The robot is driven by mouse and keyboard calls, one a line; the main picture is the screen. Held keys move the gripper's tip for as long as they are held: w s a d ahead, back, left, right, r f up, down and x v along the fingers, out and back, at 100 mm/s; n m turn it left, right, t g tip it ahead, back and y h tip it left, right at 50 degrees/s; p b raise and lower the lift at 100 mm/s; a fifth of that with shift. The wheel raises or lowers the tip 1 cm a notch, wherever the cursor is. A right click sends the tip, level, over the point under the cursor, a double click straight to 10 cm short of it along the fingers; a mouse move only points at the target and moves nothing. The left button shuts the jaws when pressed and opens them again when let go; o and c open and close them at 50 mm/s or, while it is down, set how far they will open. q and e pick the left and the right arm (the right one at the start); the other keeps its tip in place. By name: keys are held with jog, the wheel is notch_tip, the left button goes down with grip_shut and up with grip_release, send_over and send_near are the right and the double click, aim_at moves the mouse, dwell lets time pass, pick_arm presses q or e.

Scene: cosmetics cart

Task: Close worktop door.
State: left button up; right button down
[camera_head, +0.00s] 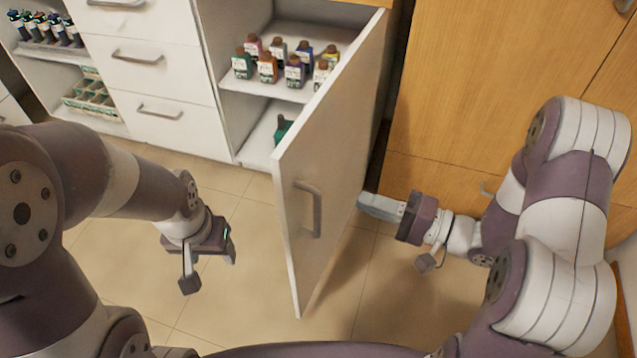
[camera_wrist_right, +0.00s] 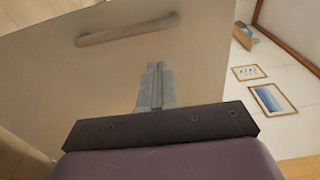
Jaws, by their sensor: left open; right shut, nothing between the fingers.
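The white worktop door (camera_head: 330,150) stands wide open, swung out from the cabinet toward me, with a grey bar handle (camera_head: 308,210) on its face. My right gripper (camera_head: 362,203) is shut and empty at the right side of the door, at about handle height. In the right wrist view its closed fingers (camera_wrist_right: 155,68) point at the door panel (camera_wrist_right: 110,70), just below the handle (camera_wrist_right: 127,29); I cannot tell whether they touch it. My left gripper (camera_head: 230,245) is open and empty, left of the door and apart from it.
Inside the open cabinet, several small bottles (camera_head: 293,70) stand on a shelf (camera_head: 262,88), with a green item (camera_head: 283,130) below. White drawers (camera_head: 160,75) are to the left. A wooden cabinet (camera_head: 480,90) stands right of the door. Tiled floor (camera_head: 230,300) is clear in front.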

aim_at(304, 180)
jog(key=shift+b+x, duration=1.4)
jog(key=shift+x, duration=3.85)
